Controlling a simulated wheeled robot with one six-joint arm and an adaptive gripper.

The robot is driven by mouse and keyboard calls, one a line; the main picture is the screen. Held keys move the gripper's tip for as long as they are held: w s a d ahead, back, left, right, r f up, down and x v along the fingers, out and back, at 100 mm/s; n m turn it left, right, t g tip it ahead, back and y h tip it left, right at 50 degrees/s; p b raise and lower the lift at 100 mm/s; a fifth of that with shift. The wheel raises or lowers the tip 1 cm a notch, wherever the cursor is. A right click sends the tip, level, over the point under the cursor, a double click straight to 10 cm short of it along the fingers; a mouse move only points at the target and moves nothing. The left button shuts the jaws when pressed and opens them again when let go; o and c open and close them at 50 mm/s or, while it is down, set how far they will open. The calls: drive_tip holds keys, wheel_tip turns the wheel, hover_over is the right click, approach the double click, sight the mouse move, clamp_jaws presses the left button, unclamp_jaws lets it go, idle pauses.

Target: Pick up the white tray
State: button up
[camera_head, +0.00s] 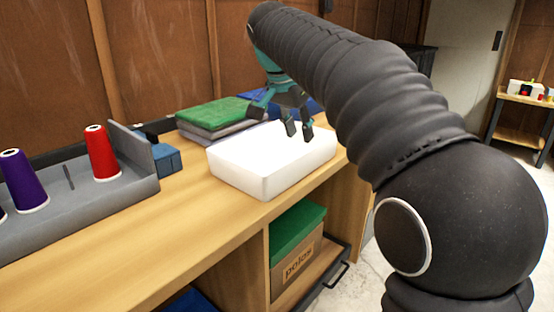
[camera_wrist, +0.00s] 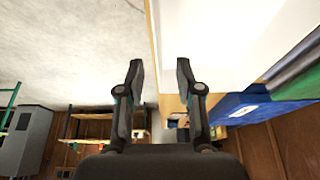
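The white tray (camera_head: 262,168) sits on the wooden bench near its front edge, a shallow box with rounded corners. In the wrist view its white surface (camera_wrist: 215,40) fills the upper right, beyond and beside my right finger. My gripper (camera_head: 299,131) is above the tray's far right part in the head view, with its fingers pointing down. In the wrist view my gripper (camera_wrist: 157,75) shows two fingers well apart with nothing between them. I cannot tell from the head view whether a fingertip touches the tray.
A grey thread rack (camera_head: 95,215) with purple (camera_head: 22,180) and red (camera_head: 102,153) spools stands left of the tray. Folded green cloth (camera_head: 214,113) and a blue one (camera_wrist: 262,108) lie behind it. A box marked "polos" (camera_head: 298,262) is on the shelf below.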

approach(311, 170)
drive_tip(key=shift+a+b+x, duration=0.2)
drive_tip(key=shift+b+x, duration=0.1)
drive_tip(key=shift+x, duration=3.3)
drive_tip(key=shift+d, duration=0.2)
drive_tip(key=shift+r, duration=0.1)
clamp_jaws()
